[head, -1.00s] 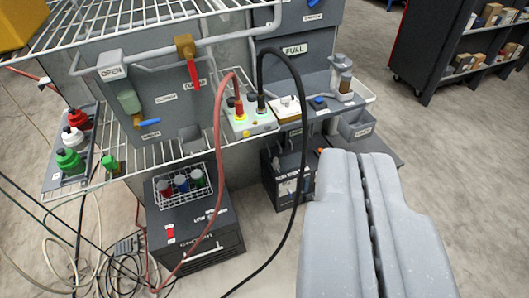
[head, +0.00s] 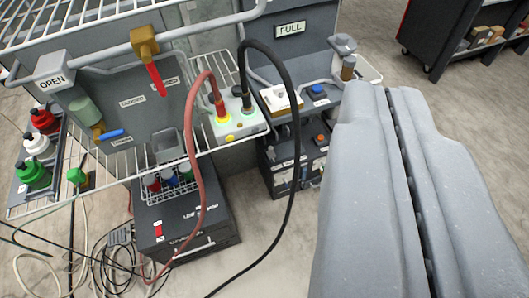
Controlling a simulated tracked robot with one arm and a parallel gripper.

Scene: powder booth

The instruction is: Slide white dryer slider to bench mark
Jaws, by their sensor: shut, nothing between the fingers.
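A small white block with a dark spot on top (head: 281,98) sits on the grey bench shelf in the middle of the view. It looks like the dryer slider, but its label is too small to read. I cannot make out a bench mark beside it. My gripper (head: 388,92) is shut and empty, large in the right foreground. Its tips are to the right of the white block in the picture, apart from it. The fingers hide part of the floor and bench on that side.
A white socket box (head: 236,122) with a red cable (head: 190,150) and a black cable (head: 296,130) stands left of the block; the black cable loops close by. A blue button (head: 318,90) is to its right. A grey panel with a red-handled valve (head: 155,78) is farther left.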

